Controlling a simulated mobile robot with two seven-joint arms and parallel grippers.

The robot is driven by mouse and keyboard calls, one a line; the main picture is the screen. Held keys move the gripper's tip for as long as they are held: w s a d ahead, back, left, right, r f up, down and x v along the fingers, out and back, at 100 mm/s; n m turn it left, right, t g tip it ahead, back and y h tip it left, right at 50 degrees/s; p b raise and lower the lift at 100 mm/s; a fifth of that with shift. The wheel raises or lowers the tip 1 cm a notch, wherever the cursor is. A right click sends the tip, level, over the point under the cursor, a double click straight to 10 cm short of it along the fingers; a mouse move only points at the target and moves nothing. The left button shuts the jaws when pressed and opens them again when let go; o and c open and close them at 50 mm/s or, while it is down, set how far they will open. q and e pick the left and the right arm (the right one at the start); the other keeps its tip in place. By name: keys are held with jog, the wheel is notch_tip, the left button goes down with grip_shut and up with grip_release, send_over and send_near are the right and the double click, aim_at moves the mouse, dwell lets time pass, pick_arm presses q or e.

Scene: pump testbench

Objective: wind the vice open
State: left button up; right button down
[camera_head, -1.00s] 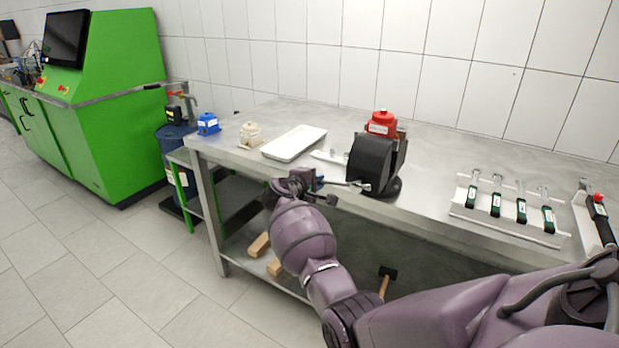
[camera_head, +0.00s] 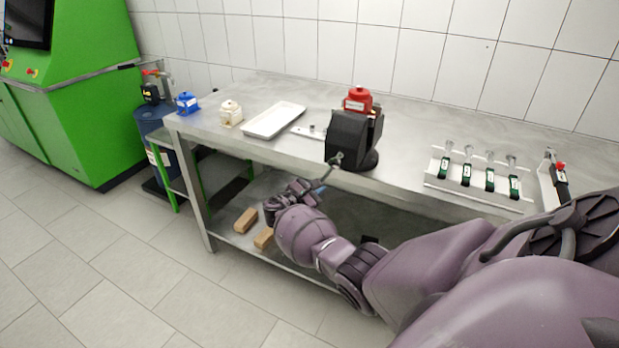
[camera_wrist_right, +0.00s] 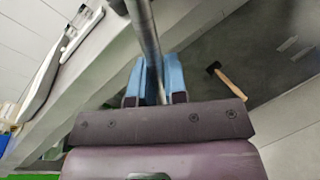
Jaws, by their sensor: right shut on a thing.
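The black vice (camera_head: 346,137) stands at the bench's front edge, with a red pump part (camera_head: 358,100) at its top. Its metal handle (camera_head: 332,167) slants down and left from the screw end at the vice's front. My right gripper (camera_head: 321,188) is below the bench edge at the handle's lower part. In the right wrist view, the blue fingers (camera_wrist_right: 153,82) are shut on the metal handle bar (camera_wrist_right: 144,30), which runs up between them. How far the vice jaws stand apart cannot be told. My left gripper is not in view.
The steel bench (camera_head: 410,175) carries a white tray (camera_head: 274,121), a cream part (camera_head: 231,113), a blue part (camera_head: 187,103) and a rack (camera_head: 475,189) of several green-labelled tools. A hammer (camera_wrist_right: 228,84) lies below.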

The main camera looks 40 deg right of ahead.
pick_arm(q)
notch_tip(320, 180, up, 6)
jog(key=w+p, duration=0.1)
jog(key=p, duration=0.3)
pick_arm(e)
jog(key=s+d+n+h, duration=0.1)
jog(key=s+d+n, duration=0.2)
jog(key=s+n, duration=0.3)
jog(key=shift+d+f+h, duration=0.2)
jog(key=shift+h, duration=0.2)
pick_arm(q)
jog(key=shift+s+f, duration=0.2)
pick_arm(e)
jog(key=c, duration=1.5)
grip_release()
jog(key=shift+c, duration=0.2)
jog(key=shift+o, duration=1.3)
jog(key=shift+d+f, duration=0.1)
jog(key=shift+f, duration=0.05)
jog(key=shift+o, duration=0.5)
jog(key=shift+f, duration=0.15)
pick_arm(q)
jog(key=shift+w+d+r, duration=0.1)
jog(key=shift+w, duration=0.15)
pick_arm(e)
jog(key=shift+s, duration=0.1)
jog(key=shift+a, duration=0.2)
